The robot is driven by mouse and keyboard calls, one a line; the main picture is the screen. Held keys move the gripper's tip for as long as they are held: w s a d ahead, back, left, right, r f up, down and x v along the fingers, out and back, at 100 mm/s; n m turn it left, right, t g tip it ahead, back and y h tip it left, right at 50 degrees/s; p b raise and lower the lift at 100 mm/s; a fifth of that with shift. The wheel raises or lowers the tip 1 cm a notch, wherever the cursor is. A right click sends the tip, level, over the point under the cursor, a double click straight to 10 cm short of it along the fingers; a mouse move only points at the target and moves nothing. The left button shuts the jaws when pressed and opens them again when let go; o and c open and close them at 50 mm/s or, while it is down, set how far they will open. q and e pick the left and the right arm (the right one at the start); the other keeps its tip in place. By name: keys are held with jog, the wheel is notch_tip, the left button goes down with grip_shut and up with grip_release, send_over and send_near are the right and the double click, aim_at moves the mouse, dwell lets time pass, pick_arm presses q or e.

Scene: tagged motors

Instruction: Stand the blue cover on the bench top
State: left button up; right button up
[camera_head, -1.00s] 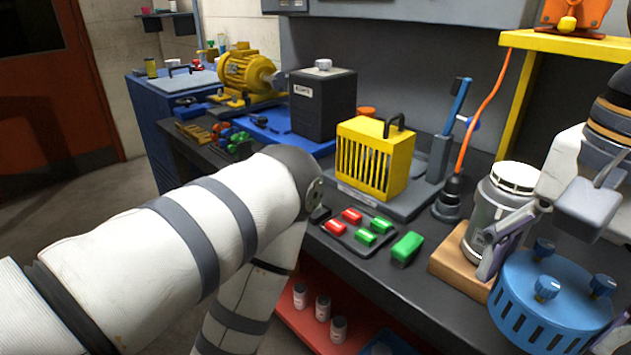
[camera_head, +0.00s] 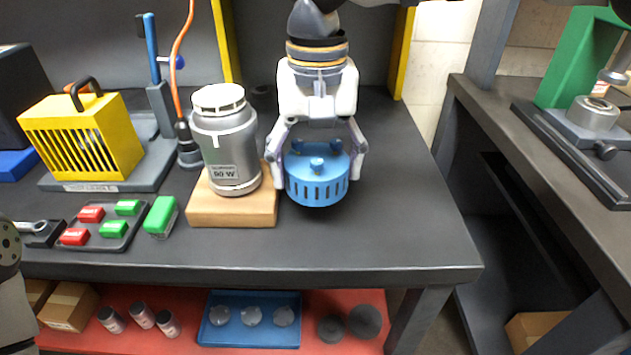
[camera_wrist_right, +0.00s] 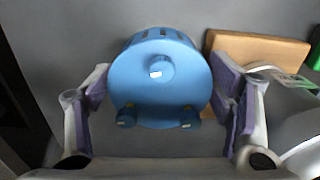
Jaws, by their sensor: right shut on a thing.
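The blue cover (camera_head: 317,190) is a short round cap with slots around its side and several knobs on top. It is upright over the bench top (camera_head: 400,225), right of the wooden block (camera_head: 232,212) that carries the grey motor (camera_head: 228,150). My right gripper (camera_head: 317,172) is shut on the cover, one finger on each side. In the right wrist view the cover (camera_wrist_right: 160,85) sits between the finger pads, with the block (camera_wrist_right: 258,50) beside it. Whether the cover's underside touches the bench cannot be told. My left gripper is not in view.
The bench is clear right of the cover and in front of it. A green block (camera_head: 161,216), a tray of red and green pieces (camera_head: 100,240) and a yellow cage (camera_head: 85,140) stand left. A red shelf (camera_head: 190,340) lies below; another bench (camera_head: 560,130) stands right.

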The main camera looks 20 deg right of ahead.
jog(key=f, duration=0.1)
jog(key=w+f, duration=0.1)
jog(key=f, duration=0.1)
jog(key=d+f, duration=0.1)
jog(key=shift+w+f, duration=0.2)
jog(key=shift+w, duration=0.05)
jog(key=shift+f, duration=0.2)
jog(key=shift+f, duration=0.15)
jog(key=o, duration=1.1)
jog(key=shift+o, duration=0.2)
notch_tip(320, 180, up, 12)
jog(key=shift+s+r, duration=0.1)
jog(key=shift+r, duration=0.05)
